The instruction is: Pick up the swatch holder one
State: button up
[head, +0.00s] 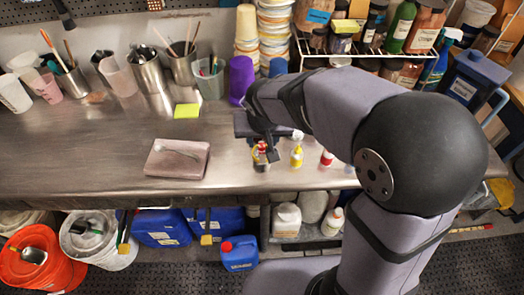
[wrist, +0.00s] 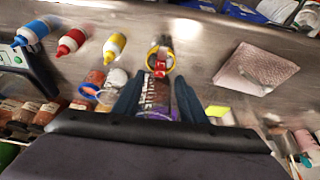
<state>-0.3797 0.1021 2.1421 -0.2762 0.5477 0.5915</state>
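A small item with a yellow ring and a red part (wrist: 160,58) stands on the steel bench just beyond my fingertips in the wrist view. It also shows in the head view (head: 260,156), small and partly covered by my gripper. It may be the swatch holder; no marking on it is readable. My gripper (wrist: 157,80) is open, with its two dark fingers apart and the item lined up between them. No hold on it shows. In the head view my gripper (head: 262,139) is low over the bench at the item, and its fingers are hard to make out.
A yellow bottle (head: 296,156) and a red-capped bottle (head: 327,159) stand close to the right; a blue-capped bottle (wrist: 31,33) shows in the wrist view. A pink slab (head: 170,165) with a spoon lies left. Cups and jars line the back. The far-left bench front is clear.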

aim_at(262, 146)
jog(key=shift+p+x, duration=0.85)
jog(key=shift+x, duration=1.75)
jog(key=shift+c, duration=0.5)
grip_shut()
